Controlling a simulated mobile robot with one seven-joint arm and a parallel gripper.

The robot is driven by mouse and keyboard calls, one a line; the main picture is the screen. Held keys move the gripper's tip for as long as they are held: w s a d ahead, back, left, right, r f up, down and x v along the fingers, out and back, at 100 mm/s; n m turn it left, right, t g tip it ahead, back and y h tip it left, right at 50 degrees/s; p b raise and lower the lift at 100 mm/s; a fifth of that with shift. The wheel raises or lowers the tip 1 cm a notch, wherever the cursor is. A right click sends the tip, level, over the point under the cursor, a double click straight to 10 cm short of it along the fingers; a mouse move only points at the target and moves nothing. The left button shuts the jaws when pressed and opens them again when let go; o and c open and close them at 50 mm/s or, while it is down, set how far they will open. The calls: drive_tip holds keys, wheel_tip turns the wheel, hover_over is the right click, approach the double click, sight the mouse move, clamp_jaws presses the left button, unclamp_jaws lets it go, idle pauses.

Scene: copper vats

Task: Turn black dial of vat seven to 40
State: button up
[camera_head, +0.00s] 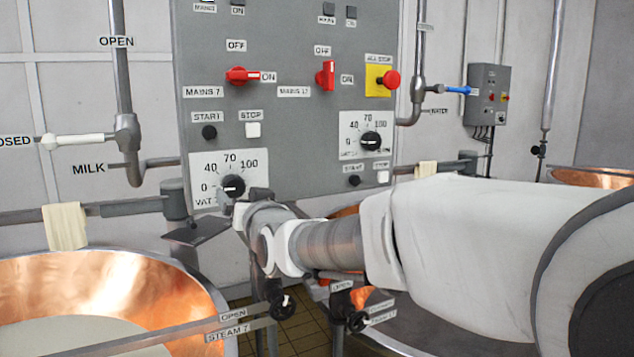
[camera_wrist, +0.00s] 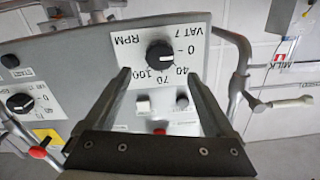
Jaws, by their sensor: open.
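The black dial of vat seven (camera_head: 234,186) sits on a white scale plate (camera_head: 253,167) at the lower left of the grey panel, marked 0, 40, 70 and 100. Its white pointer mark seems to lie toward the 0 side, but is small. In the wrist view the same dial (camera_wrist: 160,56) appears upside down, with "VAT 7 RPM" beside it. My gripper (camera_wrist: 157,73) is open and empty, its two fingers apart on either side below the dial in that view. No contact with the dial shows. In the head view my arm reaches in from the right, ending just below the dial.
A second black dial (camera_head: 370,141) sits to the right. Red switches (camera_head: 242,76) (camera_head: 326,75), a yellow-backed stop button (camera_head: 391,80), and black start (camera_head: 209,132) and white stop (camera_head: 253,130) buttons share the panel. A copper vat (camera_head: 185,283) stands lower left, with pipes near.

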sight(236, 187)
drive_tip(key=shift+p+x, duration=0.8)
drive_tip(key=shift+x, duration=3.15)
drive_tip(key=c, duration=1.4)
drive_tip(key=shift+f+b, duration=0.15)
drive_tip(key=shift+b, duration=0.35)
drive_tip(key=m+b, duration=0.3)
drive_tip(key=shift+d+f, duration=0.1)
drive_tip(key=shift+f, duration=0.05)
drive_tip(key=m+b, duration=0.3)
drive_tip(key=shift+r+m+b, duration=0.2)
drive_tip(key=shift+m+b, duration=0.8)
drive_tip(key=shift+m, duration=0.4)
